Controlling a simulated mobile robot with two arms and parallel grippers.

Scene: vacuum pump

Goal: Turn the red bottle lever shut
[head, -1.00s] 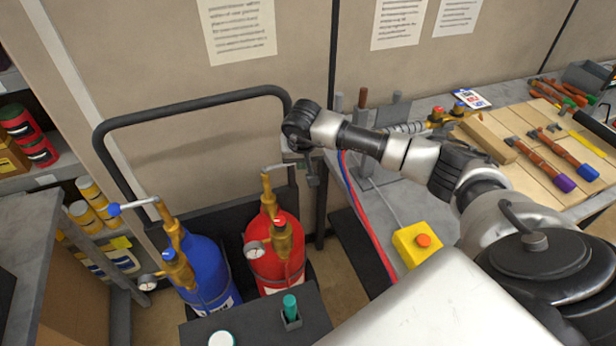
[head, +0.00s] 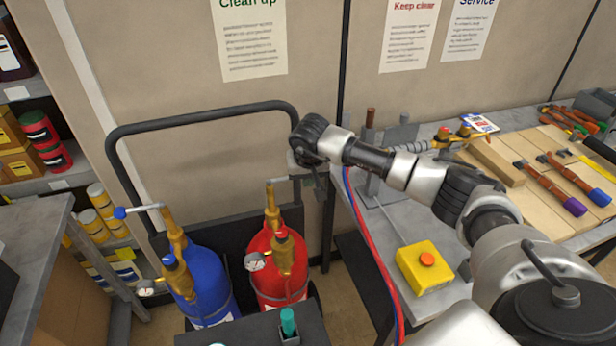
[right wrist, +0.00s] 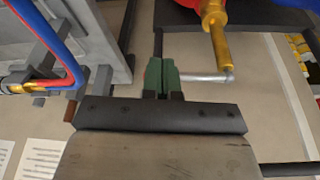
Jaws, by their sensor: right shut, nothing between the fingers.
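The red bottle (head: 262,255) stands in the cart beside the blue bottle (head: 202,280), with a brass valve (head: 271,208) on top. Its grey lever (head: 283,181) points right from the valve top, toward my right gripper (head: 318,182). In the right wrist view the green fingers of my right gripper (right wrist: 160,78) are shut together and empty. The silver lever (right wrist: 203,77) ends right beside the fingers there; I cannot tell whether they touch. The red bottle shows only at the top edge of that view. My left gripper is not in view.
The cart's dark handle (head: 200,118) arches behind the bottles. The blue bottle's lever (head: 145,209) points left. Red and blue hoses (head: 365,230) run down right of the gripper. A workbench with a yellow button box (head: 425,268) and tools stands at right.

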